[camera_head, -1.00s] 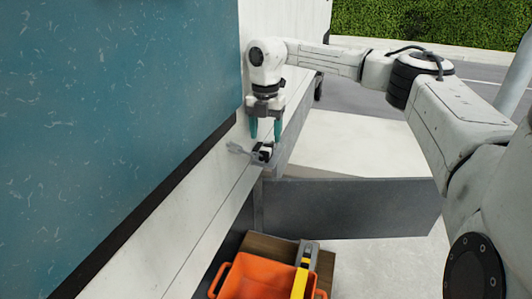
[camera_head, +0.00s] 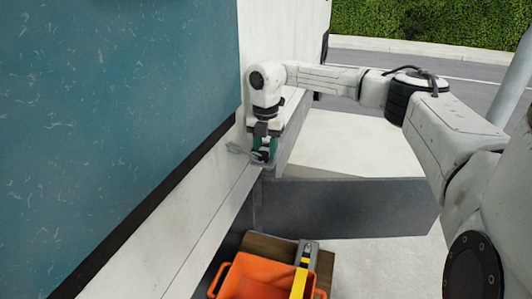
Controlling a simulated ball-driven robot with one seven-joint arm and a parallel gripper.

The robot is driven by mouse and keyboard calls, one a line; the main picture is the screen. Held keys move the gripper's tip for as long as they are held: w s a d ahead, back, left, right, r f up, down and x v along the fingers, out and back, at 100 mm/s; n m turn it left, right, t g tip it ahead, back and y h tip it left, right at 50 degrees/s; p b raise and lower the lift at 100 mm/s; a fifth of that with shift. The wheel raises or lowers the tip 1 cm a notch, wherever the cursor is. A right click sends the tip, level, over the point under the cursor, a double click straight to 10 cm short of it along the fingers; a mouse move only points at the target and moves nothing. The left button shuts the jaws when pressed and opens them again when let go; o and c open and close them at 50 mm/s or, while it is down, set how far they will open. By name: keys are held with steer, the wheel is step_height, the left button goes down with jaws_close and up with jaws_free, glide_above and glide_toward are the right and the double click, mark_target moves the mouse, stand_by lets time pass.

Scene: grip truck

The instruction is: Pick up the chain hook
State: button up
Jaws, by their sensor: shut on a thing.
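The chain hook (camera_head: 239,149) is a small grey and dark metal piece on the white ledge along the truck's side. My gripper (camera_head: 264,154), with teal fingers, points down at the ledge. Its fingers are shut on the dark part of the hook. The hook still appears to lie at ledge height. The fingers hide part of it, and its exact shape is too small to tell.
The teal truck side (camera_head: 130,110) rises close on the left. A dark grey panel (camera_head: 345,208) juts out below the ledge to the right. An orange crate (camera_head: 258,278) with a yellow and grey tool (camera_head: 302,270) by its right side stands at the bottom. Open pavement lies to the right.

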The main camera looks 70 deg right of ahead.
mark_target(266, 148)
steer(key=c, duration=0.5)
steer(key=shift+r, duration=0.1)
steer(key=shift+r, duration=0.5)
step_height(266, 148, up, 2)
steer(key=shift+s+r, duration=0.1)
steer(key=shift+r, duration=0.1)
steer(key=s+a+r, duration=0.1)
steer(key=s+r, duration=0.2)
steer(key=s, duration=0.1)
steer(key=s+a+r, duration=0.2)
steer(key=s+r, duration=0.1)
steer(key=s, duration=0.1)
steer(key=s+a+r+b, duration=0.1)
steer(key=s+a+r, duration=0.1)
steer(key=s+r, duration=0.1)
steer(key=shift+s+a+r, duration=0.1)
steer(key=shift+s, duration=0.35)
steer(key=shift+s+a+r, duration=0.1)
steer(key=shift+s, duration=0.3)
